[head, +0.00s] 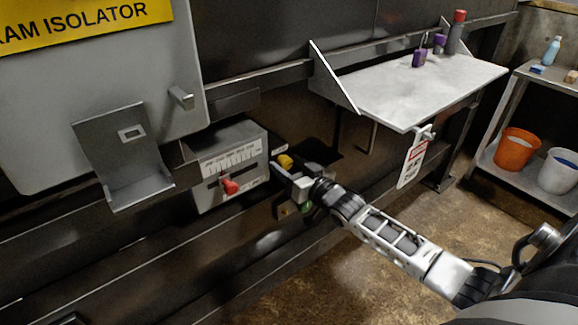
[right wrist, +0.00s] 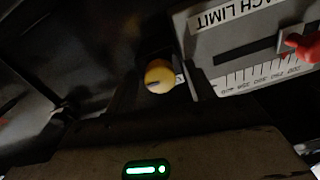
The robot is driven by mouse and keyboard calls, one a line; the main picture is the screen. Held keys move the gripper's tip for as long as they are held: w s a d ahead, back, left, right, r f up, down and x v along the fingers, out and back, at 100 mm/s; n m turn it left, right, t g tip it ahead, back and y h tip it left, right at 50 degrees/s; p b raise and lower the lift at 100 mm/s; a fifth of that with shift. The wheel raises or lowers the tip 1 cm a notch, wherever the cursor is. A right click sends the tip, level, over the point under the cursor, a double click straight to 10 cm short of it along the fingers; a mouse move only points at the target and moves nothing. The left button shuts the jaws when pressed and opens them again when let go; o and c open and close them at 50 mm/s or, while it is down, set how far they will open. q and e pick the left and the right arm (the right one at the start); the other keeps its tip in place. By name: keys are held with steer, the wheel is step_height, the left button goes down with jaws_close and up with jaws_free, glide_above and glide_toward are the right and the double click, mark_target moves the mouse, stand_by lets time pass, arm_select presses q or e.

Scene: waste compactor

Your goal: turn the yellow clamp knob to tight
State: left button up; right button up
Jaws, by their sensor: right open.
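The yellow clamp knob (head: 285,161) sits just right of the grey box with the scale, partly hidden by my right gripper (head: 291,172). In the right wrist view the knob (right wrist: 159,76) is round, with a dark mark at its lower left. My right gripper is open, its dark fingers pointing at the knob, which appears between them in the wrist view. I cannot tell whether a finger touches it. My left gripper is not in view.
The grey scale box (head: 228,140) carries a red slider handle (head: 230,186) close left of the gripper. A grey bracket (head: 127,150) juts out further left. A metal shelf (head: 420,85) with a hanging tag (head: 411,160) stands to the right.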

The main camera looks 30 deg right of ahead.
steer(key=c, duration=1)
steer(key=shift+n, duration=0.4)
steer(key=n+p, duration=0.1)
steer(key=n, duration=0.2)
steer(key=shift+n, duration=0.4)
steer(key=n, duration=0.8)
steer(key=shift+n, duration=0.4)
steer(key=n, duration=0.4)
steer(key=shift+b, duration=0.4)
steer(key=shift+n, duration=0.3)
